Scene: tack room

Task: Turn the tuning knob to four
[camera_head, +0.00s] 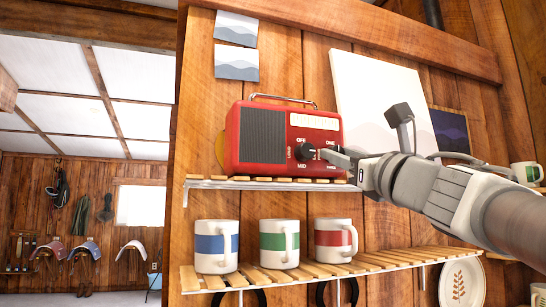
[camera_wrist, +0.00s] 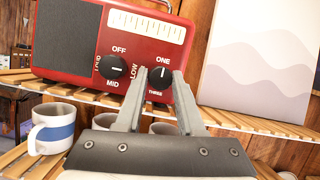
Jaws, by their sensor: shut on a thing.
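A red radio (camera_head: 323,122) stands on the upper slatted shelf; it also fills the upper left of the wrist view (camera_wrist: 75,84). Its left black knob (camera_wrist: 113,67) has OFF, LOW, MID and LOUD around it, and its white mark lies level. The tuning knob (camera_wrist: 160,77) is the right one, with ONE above and THREE below. Its white mark stands about upright, towards ONE. My gripper (camera_wrist: 159,80) is shut on the tuning knob, one finger on each side. The fingers hide the side labels. In the head view my gripper (camera_head: 335,156) largely hides this knob.
Mugs with blue (camera_head: 217,246), green (camera_head: 279,243) and red (camera_head: 333,238) bands stand on the lower shelf (camera_head: 310,272), under my arm's side. A pale wavy picture (camera_head: 375,95) leans right of the radio. The upper shelf's edge (camera_head: 255,184) runs just below the knobs.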

